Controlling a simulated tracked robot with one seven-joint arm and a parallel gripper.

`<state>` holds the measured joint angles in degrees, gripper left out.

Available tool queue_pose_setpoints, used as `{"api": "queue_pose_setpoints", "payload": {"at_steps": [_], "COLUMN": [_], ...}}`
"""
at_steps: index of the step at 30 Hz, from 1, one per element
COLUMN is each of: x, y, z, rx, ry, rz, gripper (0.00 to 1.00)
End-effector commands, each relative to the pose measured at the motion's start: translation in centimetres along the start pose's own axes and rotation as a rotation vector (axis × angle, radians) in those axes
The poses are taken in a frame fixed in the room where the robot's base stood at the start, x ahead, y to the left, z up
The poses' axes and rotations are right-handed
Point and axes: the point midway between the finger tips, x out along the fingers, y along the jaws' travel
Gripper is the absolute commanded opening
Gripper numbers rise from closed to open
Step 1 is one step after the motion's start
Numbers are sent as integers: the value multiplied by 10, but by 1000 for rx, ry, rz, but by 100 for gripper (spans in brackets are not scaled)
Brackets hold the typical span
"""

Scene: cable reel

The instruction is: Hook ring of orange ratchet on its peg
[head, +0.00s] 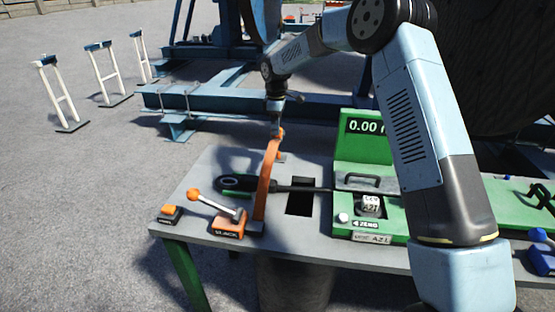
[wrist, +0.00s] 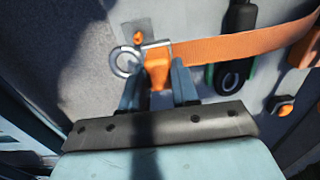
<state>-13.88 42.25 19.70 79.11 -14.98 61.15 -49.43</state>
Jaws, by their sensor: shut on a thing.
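My gripper (head: 278,130) is above the far edge of the grey table. It is shut on the orange end piece (wrist: 157,72) of the strap, one finger on each side in the wrist view. A metal ring (wrist: 124,62) sticks out left of the fingers. The orange strap (head: 266,185) runs down to the orange ratchet (head: 231,222) marked SLACK, which has a lever with an orange knob.
The grey table (head: 190,195) has a dark rectangular opening (head: 300,197). A green meter (head: 360,150) reading 0.00 stands to the right. An orange button block (head: 170,213) is at the front left. A blue steel frame (head: 225,100) stands beyond.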

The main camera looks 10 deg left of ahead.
Motion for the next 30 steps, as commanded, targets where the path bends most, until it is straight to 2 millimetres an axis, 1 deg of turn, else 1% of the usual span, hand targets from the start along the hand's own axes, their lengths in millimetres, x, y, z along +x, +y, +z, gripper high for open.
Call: {"api": "queue_pose_setpoints", "payload": {"at_steps": [30], "x": [40], "y": [0], "z": [0], "rx": [0], "ry": [-1], "rz": [0], "gripper": [0]}}
